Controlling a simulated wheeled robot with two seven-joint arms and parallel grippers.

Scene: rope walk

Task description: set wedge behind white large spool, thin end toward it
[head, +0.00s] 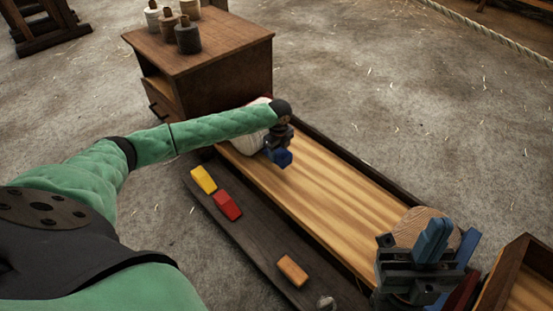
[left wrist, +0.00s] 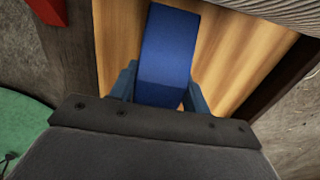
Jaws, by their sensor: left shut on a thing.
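The white large spool (head: 243,141) lies at the far end of the wood-bottomed tray (head: 320,190), partly hidden by my left arm. My left gripper (head: 281,147) is over the tray, just to the right of the spool, shut on a blue wedge (head: 283,158). In the left wrist view the blue wedge (left wrist: 167,55) sits between the fingers, above the boards. A pale ridged surface (left wrist: 270,10), apparently the spool, shows at the top right. I cannot tell which wedge end is thin. My right gripper (head: 432,248) is at the near end, by a spool with a round wooden face (head: 420,226).
A yellow wedge (head: 203,180), a red wedge (head: 228,205) and an orange block (head: 293,271) lie on the dark ledge (head: 258,238) left of the tray. A wooden cabinet (head: 205,60) with small spools stands behind. The tray's middle is clear.

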